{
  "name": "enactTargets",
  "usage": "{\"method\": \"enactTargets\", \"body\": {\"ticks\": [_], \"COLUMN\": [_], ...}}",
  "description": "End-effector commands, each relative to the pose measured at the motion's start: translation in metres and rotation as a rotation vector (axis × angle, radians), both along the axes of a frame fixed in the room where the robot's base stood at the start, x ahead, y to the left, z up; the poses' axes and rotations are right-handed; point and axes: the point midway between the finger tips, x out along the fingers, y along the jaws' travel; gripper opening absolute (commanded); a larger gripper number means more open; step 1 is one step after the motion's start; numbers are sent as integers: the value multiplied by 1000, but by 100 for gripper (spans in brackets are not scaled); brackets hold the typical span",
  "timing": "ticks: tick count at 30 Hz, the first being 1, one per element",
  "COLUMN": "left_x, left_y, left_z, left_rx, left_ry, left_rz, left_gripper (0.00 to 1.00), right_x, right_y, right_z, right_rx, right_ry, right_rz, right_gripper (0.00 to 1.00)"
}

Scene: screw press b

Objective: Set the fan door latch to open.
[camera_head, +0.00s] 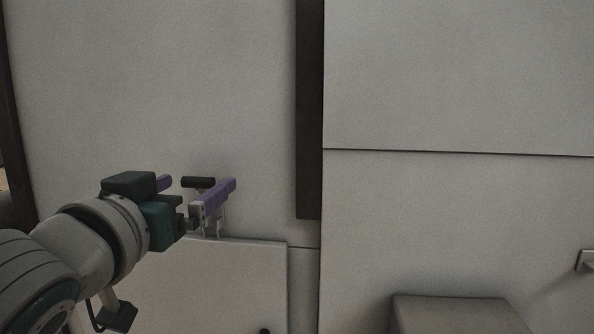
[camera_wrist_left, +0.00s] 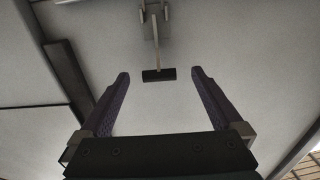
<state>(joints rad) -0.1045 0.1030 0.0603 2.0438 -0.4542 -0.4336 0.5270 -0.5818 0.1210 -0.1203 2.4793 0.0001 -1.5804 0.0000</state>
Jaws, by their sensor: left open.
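The latch shows a short black crossbar handle (camera_head: 197,182) in the head view, with small metal fittings below it at the top edge of a pale door panel (camera_head: 235,285). In the left wrist view the black handle (camera_wrist_left: 159,75) sits at the end of a thin rod that runs to a metal mount. My left gripper (camera_head: 201,181) is open, with its purple fingers apart. In the left wrist view the handle appears between the fingertips (camera_wrist_left: 160,73), with a gap on each side. I cannot tell how deep it sits between them. My right gripper is not in view.
A dark vertical strip (camera_head: 309,110) runs down the pale wall right of the gripper. A grey box-like block (camera_head: 450,312) stands at the lower right. A small metal fitting (camera_head: 586,261) is on the wall at the right edge. The wall above the gripper is clear.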

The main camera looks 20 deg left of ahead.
Motion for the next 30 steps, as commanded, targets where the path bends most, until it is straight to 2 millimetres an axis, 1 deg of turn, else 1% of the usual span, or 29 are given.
{"method": "enactTargets", "body": {"ticks": [1,3,6,15,16,30], "left_x": [7,14,21,23,23,23], "left_y": [1,3,5,5,5,5], "left_z": [2,1,0,0,0,0], "left_rx": [1,0,0,0,0,-1], "left_ry": [-2,-1,0,1,1,1], "left_rz": [0,-1,0,-1,0,-1], "left_gripper": [100,100,100,100,99,46], "right_x": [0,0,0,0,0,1], "right_y": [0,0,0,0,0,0], "right_z": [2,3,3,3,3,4], "right_rx": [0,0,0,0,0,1], "right_ry": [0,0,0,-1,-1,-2], "right_rz": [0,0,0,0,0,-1], "right_gripper": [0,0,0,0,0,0]}}
